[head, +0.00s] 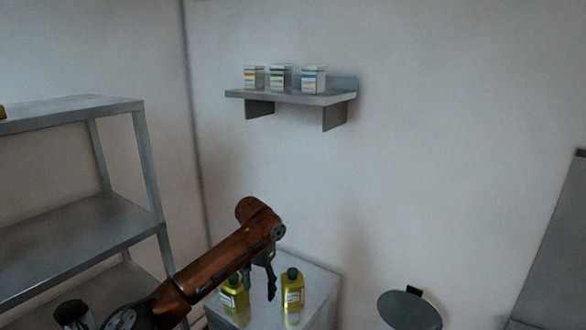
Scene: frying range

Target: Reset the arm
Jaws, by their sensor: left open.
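My left arm reaches in from the bottom left, and its left gripper (258,281) points down over a metal counter. The gripper is open. A yellow bottle with a dark cap (292,288) stands on the counter just right of the gripper. A second yellow bottle (233,295) stands to the left, partly hidden by my arm. I cannot tell whether the fingers touch either bottle. My right gripper is not in view.
A metal rack (75,237) stands on the left. A wall shelf (290,97) above holds three small white boxes (281,78). The metal counter (318,278) is in the corner. A round grey disc (408,310) is at the lower right. The wall between is clear.

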